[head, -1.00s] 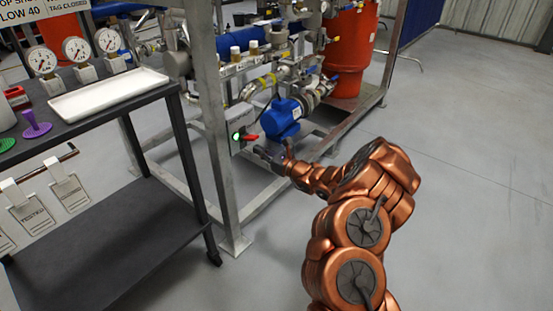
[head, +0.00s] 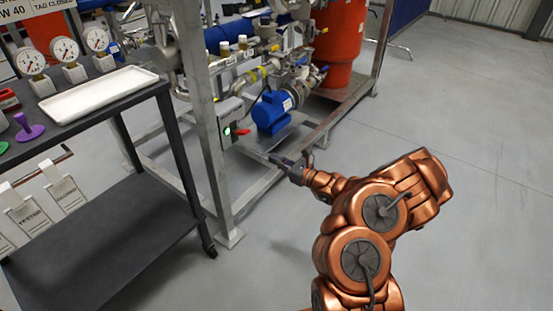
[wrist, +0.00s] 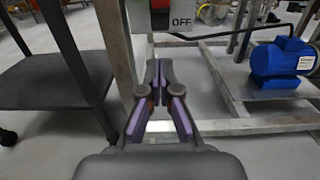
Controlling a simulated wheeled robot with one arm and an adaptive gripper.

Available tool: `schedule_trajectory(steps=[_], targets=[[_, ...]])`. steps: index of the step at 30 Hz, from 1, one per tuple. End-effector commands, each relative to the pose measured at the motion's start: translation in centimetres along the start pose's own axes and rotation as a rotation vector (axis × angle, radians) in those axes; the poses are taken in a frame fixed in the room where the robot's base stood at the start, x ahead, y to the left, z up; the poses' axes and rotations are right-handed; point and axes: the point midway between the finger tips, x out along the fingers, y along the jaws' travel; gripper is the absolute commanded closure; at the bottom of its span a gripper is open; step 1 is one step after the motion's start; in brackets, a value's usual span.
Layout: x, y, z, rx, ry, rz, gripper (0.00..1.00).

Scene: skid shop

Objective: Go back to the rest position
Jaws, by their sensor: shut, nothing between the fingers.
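My gripper (head: 277,160) is at the end of my copper arm, in front of the steel skid frame in the head view. In the wrist view its two fingers (wrist: 159,68) meet at the tips, shut and empty. A grey switch box (head: 229,120) with a green light and a red handle is on the frame post, beyond my gripper and apart from it. In the wrist view the box's lower part with an OFF label (wrist: 181,21) shows above the fingertips.
A blue motor pump (head: 271,113) sits on the skid. A dark cart (head: 110,235) with a white tray (head: 98,94), gauges and hanging tags stands at left. An orange-red tank (head: 338,45) is behind. Open grey floor (head: 480,180) lies to the right.

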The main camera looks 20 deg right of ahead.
Motion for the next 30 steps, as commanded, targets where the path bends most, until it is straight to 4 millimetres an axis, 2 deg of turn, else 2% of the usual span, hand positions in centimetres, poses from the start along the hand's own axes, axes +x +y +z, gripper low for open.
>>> schedule_trajectory(steps=[15, 18, 20, 23, 27, 30], targets=[[-0.1, 0.0, 0.0, -0.001, 0.000, 0.000, 1.00], [0.3, 0.5, 0.9, -0.011, -0.005, 0.016, 1.00], [0.8, 1.3, 2.3, -0.027, -0.013, 0.043, 1.00], [2.3, 3.9, 6.0, -0.079, -0.035, 0.125, 1.00], [4.2, 9.4, 12.5, -0.187, -0.074, 0.285, 1.00], [4.9, 13.7, 17.0, -0.272, -0.101, 0.407, 1.00]])
